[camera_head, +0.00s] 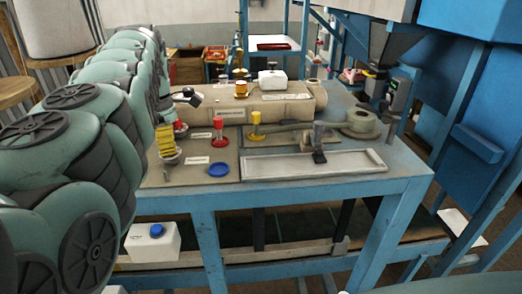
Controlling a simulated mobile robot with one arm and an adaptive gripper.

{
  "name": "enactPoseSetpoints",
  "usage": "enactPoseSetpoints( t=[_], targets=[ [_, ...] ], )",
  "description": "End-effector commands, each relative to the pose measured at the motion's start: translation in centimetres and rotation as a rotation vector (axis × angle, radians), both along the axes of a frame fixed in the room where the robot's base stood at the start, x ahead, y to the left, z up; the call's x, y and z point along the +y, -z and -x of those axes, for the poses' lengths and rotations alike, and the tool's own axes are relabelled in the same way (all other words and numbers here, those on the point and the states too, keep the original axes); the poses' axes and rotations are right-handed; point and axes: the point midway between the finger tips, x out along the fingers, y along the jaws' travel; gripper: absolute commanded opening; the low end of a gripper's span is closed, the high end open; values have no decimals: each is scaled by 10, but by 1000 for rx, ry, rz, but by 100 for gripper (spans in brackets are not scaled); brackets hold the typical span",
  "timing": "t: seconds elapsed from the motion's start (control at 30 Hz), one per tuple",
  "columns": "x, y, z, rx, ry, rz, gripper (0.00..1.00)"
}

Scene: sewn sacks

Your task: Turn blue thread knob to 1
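A flat round blue knob (219,169) lies at the front of the blue workbench (310,192), left of a long pale tray. I cannot read any number or pointer on it. A second blue round cap (157,230) sits on a white box below the bench top; I cannot tell whether it turns. A red knob or spool (219,128) and a yellow one (256,124) stand behind the blue knob. My arm's green links fill the left side. My gripper does not show.
The pale tray (360,164) carries a small dark upright part (319,150). A yellow stacked piece (166,142) stands at the bench's left, close to my arm. A beige machine body (280,103) lies behind. Blue frame posts and a blue cabinet (490,130) bound the right.

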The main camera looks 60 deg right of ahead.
Motion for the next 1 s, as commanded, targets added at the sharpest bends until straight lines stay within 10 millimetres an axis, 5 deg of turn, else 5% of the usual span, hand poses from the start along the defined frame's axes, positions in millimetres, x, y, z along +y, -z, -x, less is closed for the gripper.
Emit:
enactPoseSetpoints(
  t=[0.43,1.0],
  targets=[
    [0,0,0,0,-1,0,0],
    [0,6,-2,-4,87,2,0]
  ],
)
